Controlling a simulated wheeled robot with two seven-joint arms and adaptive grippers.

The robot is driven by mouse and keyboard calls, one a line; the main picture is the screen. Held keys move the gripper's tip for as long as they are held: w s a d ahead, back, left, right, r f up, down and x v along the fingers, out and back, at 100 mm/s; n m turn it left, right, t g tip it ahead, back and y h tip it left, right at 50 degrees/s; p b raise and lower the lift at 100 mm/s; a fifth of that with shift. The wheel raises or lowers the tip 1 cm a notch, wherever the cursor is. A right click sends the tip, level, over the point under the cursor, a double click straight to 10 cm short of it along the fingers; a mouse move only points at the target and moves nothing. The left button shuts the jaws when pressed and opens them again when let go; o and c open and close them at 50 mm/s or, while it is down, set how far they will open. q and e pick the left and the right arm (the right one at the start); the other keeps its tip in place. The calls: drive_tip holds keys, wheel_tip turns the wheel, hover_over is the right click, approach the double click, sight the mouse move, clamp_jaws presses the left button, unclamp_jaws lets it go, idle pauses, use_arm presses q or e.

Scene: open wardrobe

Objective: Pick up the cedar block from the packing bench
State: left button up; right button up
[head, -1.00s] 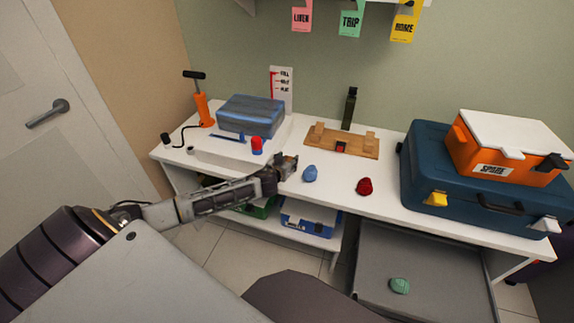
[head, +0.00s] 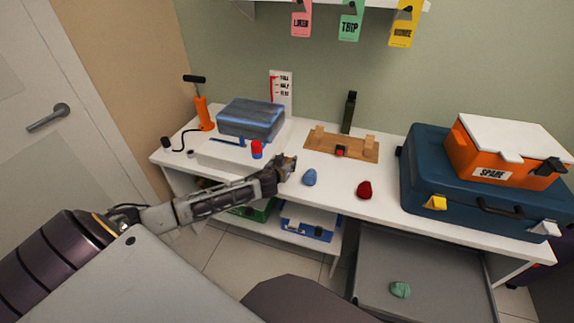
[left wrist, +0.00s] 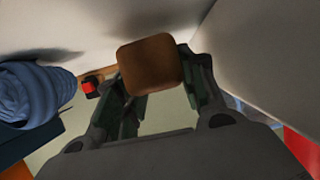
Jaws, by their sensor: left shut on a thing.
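The cedar block is a small brown block with rounded edges. It shows in the left wrist view (left wrist: 148,64) between the fingertips of my left gripper (left wrist: 155,80). In the head view my left gripper (head: 286,167) is over the front edge of the white packing bench (head: 233,160), shut on the block. The gripper mostly hides the block there, and I cannot tell how far it is from the bench top. My right gripper is in neither view.
A blue lump (head: 309,177) lies just right of my gripper, with a dark red lump (head: 364,190) beyond. A wooden fixture (head: 325,141) lies behind. A blue case (head: 420,165) fills the right end.

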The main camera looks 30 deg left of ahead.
sight(287, 161)
use_arm(q)
wheel_tip(287, 161, up, 8)
drive_tip(key=shift+p, duration=0.7)
drive_tip(key=shift+r, duration=0.3)
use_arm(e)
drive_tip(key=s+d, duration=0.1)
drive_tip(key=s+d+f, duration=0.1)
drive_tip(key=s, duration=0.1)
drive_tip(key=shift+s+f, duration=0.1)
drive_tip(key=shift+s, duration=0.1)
